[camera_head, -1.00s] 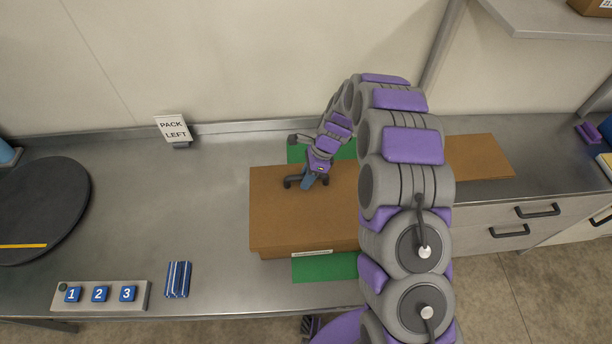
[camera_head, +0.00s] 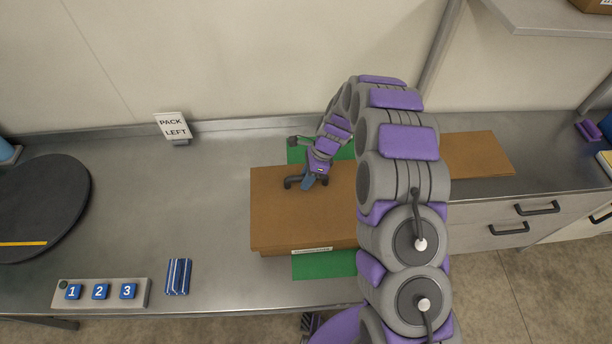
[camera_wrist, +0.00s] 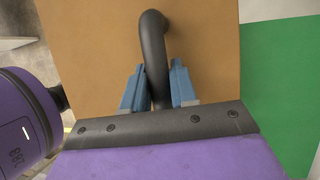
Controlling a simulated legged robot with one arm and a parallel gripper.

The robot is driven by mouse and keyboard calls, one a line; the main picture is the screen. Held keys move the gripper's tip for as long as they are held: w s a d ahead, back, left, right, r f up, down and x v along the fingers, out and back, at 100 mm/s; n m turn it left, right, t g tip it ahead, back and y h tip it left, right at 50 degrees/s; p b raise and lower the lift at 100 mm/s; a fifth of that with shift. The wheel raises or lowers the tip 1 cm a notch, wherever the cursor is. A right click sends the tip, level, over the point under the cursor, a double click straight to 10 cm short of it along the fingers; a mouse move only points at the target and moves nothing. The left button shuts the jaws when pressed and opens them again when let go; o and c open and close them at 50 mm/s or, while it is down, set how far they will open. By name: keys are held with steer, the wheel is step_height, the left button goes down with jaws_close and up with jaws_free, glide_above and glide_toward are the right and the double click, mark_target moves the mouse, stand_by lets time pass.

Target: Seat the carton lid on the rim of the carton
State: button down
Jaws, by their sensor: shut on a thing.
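The brown carton lid (camera_head: 285,215) lies flat over the carton (camera_head: 268,253), whose side shows only as a thin strip under the lid's front edge. A label sits at that front edge. My gripper (camera_head: 308,183) is above the middle of the lid. In the wrist view my gripper (camera_wrist: 158,92) is shut on the lid's dark curved handle (camera_wrist: 153,45), one blue finger on each side. The lid's brown top (camera_wrist: 95,40) fills much of that view. Most of the rim is hidden under the lid, and my arm covers the right side.
A green mat (camera_head: 322,265) shows under the carton. A brown flat panel (camera_head: 478,155) lies to the right. A dark round disc (camera_head: 40,205), a numbered button box (camera_head: 100,293), blue striped packets (camera_head: 178,277) and a "PACK LEFT" sign (camera_head: 172,127) stand left. The counter between is clear.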

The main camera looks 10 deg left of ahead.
steer(key=shift+f, duration=1.05)
steer(key=c, duration=0.8)
jaws_free()
steer(key=v, duration=1.7)
steer(key=shift+p, duration=0.45)
steer(key=shift+w, duration=0.2)
steer(key=shift+r, duration=0.1)
